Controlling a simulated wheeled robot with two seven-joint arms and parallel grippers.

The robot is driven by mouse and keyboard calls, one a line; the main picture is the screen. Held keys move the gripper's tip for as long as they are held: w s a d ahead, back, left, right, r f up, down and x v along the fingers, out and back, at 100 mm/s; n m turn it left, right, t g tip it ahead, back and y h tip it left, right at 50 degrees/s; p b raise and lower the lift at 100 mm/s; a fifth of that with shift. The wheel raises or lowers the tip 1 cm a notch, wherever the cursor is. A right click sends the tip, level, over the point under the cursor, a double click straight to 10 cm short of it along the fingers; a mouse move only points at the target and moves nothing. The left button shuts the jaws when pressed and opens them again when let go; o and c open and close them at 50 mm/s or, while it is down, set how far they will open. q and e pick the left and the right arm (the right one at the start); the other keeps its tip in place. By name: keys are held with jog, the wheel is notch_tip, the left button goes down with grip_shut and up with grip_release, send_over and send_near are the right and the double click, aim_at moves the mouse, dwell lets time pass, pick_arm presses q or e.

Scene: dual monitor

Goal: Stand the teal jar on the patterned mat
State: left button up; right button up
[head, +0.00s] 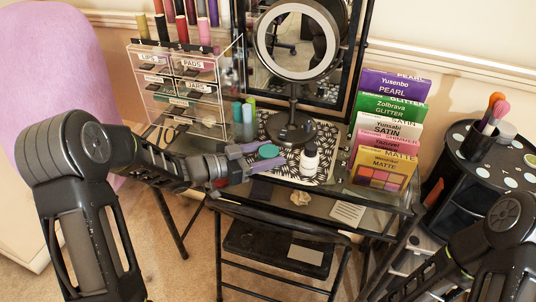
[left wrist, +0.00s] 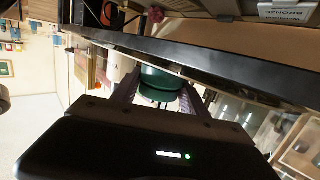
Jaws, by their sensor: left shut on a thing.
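The teal jar (head: 268,151) is between the fingers of my left gripper (head: 257,158), near the front left part of the patterned mat. In the left wrist view the jar (left wrist: 160,82) shows dark green between the two fingers (left wrist: 158,92). My left gripper is shut on it. The black-and-white patterned mat (head: 326,137) lies on the glass desk under the round mirror. I cannot tell whether the jar touches the mat. My right arm comes in at the lower right, and its gripper is out of view.
Teal and green tubes (head: 243,120) stand behind left, by the clear drawers (head: 185,88). Upright palettes (head: 384,165) fill the right side.

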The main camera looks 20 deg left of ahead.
pick_arm(q)
jog(key=shift+r, duration=0.1)
jog(key=shift+f, duration=0.3)
jog(key=o, duration=1.4)
jog(key=shift+r, duration=0.1)
jog(key=shift+c, duration=0.2)
jog(key=shift+r, duration=0.1)
jog(key=shift+s+a+r, duration=0.1)
jog(key=shift+a+r, duration=0.05)
jog(key=v, duration=1.1)
jog(key=shift+s+a+p, duration=0.25)
jog(key=shift+p, duration=0.15)
